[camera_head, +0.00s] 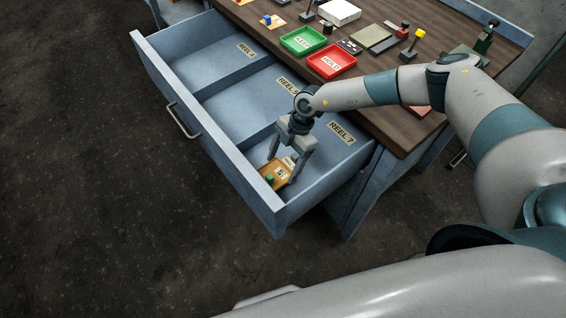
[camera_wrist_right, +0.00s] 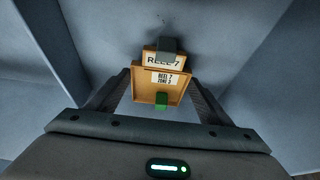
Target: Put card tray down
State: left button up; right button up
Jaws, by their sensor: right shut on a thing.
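The card tray (camera_head: 275,176) is a small orange-brown tray with a printed label and a green piece on it. It is in the REEL 7 compartment of the open drawer, near the compartment's front corner. My right gripper (camera_head: 285,170) reaches down into that compartment and is shut on the tray. In the right wrist view the tray (camera_wrist_right: 148,92) sits between the fingers, with a "REEL 7 ZONE" label, a raised "REEL 7" card and a green block. I cannot tell whether the tray touches the drawer floor. My left gripper is not in view.
The blue drawer (camera_head: 222,165) has several labelled compartments, and its dividers and walls stand close to my right gripper. The other compartments look empty. The wooden bench top (camera_head: 385,110) holds a green tray (camera_head: 303,41), a red HOLD tray (camera_head: 331,61) and small tools.

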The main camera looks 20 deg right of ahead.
jog(key=shift+f, duration=0.1)
jog(key=shift+f, duration=0.35)
jog(key=shift+f, duration=0.15)
jog(key=o, duration=1)
